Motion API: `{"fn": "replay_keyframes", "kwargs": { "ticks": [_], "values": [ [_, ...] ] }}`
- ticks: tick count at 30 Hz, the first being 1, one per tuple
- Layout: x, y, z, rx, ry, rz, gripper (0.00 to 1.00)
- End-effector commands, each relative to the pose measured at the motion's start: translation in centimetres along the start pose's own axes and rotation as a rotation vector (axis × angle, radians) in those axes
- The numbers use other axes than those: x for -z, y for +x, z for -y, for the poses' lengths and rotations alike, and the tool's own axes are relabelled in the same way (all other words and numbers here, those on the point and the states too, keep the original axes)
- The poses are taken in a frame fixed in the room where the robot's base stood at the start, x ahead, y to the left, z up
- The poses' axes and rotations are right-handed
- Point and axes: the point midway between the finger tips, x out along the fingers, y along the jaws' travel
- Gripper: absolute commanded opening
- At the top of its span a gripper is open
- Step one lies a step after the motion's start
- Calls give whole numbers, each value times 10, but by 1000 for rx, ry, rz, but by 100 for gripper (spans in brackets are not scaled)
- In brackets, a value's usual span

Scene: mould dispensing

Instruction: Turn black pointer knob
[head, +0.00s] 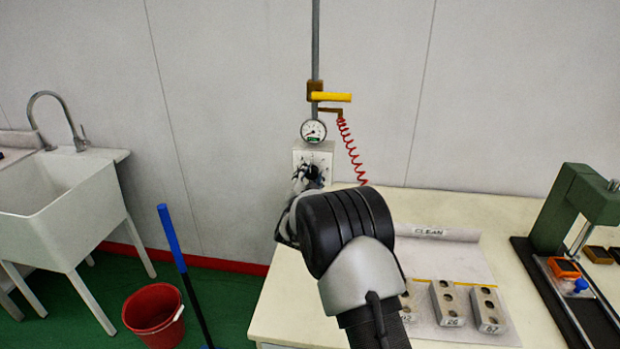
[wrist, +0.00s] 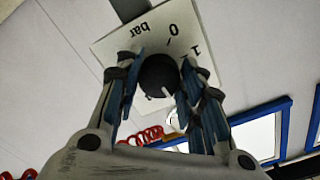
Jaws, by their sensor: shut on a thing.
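The black pointer knob (wrist: 158,76) sits on a white dial plate (wrist: 110,52) marked "bar", 0 and 1. In the wrist view its white pointer line shows at the knob's lower right. My gripper (wrist: 160,82) is shut on the knob, with one finger on each side. In the head view my gripper (head: 308,175) is at the white regulator box (head: 322,156) on the wall, and my arm hides part of the box. The knob (head: 313,172) shows only partly there. A round gauge (head: 313,131) sits just above the box.
A yellow lever (head: 331,97) and a coiled red hose (head: 351,150) are close to the box. The bench (head: 275,305) below holds metal mould blocks (head: 447,304) and a green press (head: 578,205). A sink (head: 60,205) and red bucket (head: 153,312) are at left.

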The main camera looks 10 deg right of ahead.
Motion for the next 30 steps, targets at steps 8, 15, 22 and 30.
{"fn": "replay_keyframes", "kwargs": {
  "ticks": [8, 15, 22, 30],
  "values": [
    [0, 0, 0, 0, 80, 0, 12],
    [0, 0, 0, 0, 93, 0, 12],
    [0, 0, 0, 0, 92, 0, 12],
    [0, 0, 0, 0, 91, 0, 54]
  ]
}}
